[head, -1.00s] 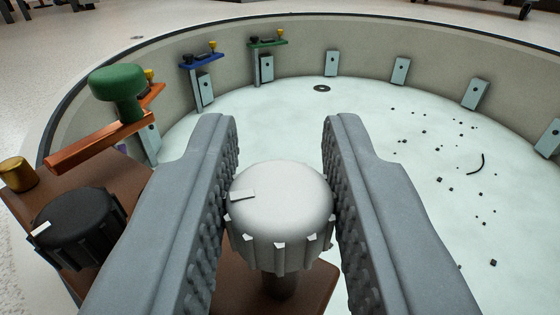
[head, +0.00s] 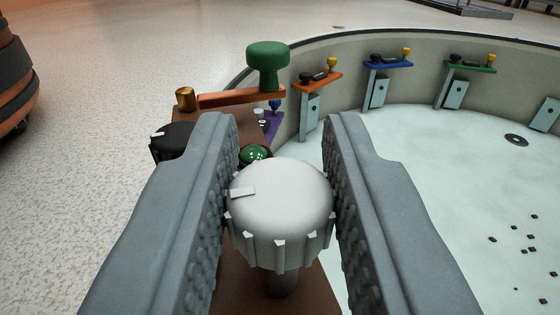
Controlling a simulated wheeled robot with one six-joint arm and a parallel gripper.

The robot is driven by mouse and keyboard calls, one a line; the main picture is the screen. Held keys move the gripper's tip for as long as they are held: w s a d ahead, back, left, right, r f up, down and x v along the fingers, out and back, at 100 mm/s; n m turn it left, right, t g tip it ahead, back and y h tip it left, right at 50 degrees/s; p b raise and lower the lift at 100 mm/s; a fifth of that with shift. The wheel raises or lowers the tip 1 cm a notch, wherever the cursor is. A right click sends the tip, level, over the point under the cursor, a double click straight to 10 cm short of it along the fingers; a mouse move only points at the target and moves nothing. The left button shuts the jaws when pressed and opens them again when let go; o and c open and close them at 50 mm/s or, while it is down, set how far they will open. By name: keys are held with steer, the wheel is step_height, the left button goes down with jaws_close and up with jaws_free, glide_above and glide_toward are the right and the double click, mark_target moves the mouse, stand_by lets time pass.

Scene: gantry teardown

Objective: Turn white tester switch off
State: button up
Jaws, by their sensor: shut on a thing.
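The white tester switch (head: 283,205) is a round ribbed knob on a short brown stem, with a small pale marker on the left of its top. My gripper (head: 281,150) has its two grey padded fingers shut on either side of the knob. The knob stands upright on a brown panel (head: 235,280). A round green indicator (head: 256,155) shows just behind the knob. The lower stem and part of the panel are hidden by the knob and fingers.
A black knob (head: 173,140), a brass post (head: 185,98) and a green-knobbed orange lever (head: 240,97) stand beyond the left finger. A curved pit wall with orange, blue (head: 388,65) and green (head: 470,66) brackets runs behind right. Dark bits lie on the pale floor.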

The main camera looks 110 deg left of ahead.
steer(key=shift+g, duration=0.3)
steer(key=o, duration=1)
steer(key=shift+c, duration=0.2)
